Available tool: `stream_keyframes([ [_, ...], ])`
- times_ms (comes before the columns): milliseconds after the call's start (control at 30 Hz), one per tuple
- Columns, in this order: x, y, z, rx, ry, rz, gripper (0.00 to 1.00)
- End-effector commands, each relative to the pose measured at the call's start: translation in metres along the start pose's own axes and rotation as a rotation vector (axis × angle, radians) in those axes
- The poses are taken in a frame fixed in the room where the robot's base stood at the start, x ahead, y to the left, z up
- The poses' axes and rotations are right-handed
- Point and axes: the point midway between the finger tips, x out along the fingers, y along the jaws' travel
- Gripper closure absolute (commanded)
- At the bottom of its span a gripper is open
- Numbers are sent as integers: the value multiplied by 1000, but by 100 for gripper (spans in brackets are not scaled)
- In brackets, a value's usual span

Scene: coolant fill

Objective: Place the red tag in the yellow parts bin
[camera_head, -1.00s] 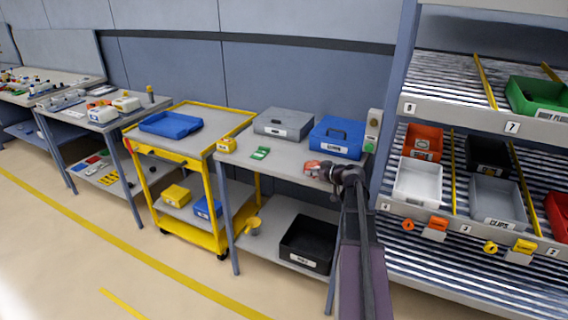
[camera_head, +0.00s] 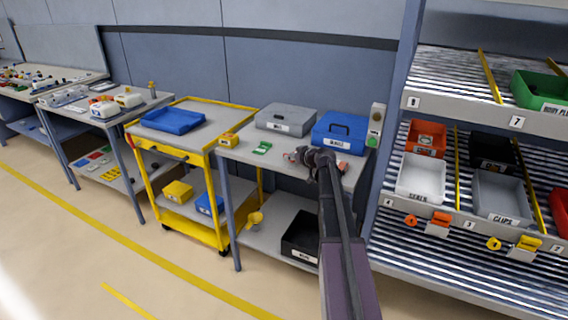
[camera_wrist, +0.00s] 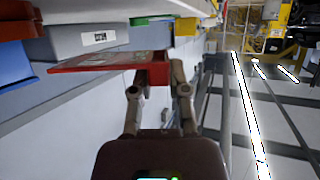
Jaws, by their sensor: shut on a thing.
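My gripper (camera_wrist: 158,78) is shut on the red tag (camera_wrist: 105,62), a flat red plate with a thicker red end between the fingers in the wrist view. In the head view my gripper (camera_head: 302,158) is over the grey table (camera_head: 232,157), in front of the grey and blue cases, with some red at its tip. A yellow bin (camera_head: 178,191) sits on the lower shelf of the yellow cart, left of my gripper and lower. A smaller yellow box (camera_head: 229,140) is on the table's left end. Which of the two is the parts bin I cannot tell.
The grey case (camera_head: 286,119), blue case (camera_head: 339,132) and a green item (camera_head: 262,148) are on the table. A black bin (camera_head: 302,238) is on its lower shelf. A blue tray (camera_head: 172,120) tops the cart. A shelf rack (camera_head: 395,200) with bins stands right.

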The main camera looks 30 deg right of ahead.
Motion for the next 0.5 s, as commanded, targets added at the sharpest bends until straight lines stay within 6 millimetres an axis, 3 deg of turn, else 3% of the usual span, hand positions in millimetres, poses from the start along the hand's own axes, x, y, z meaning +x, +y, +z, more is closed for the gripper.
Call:
stream_keyframes([
  [200, 22, 0, -6, 0, 0, 0, 100],
  [500, 23, 0, -7, 0, 0, 1, 100],
])
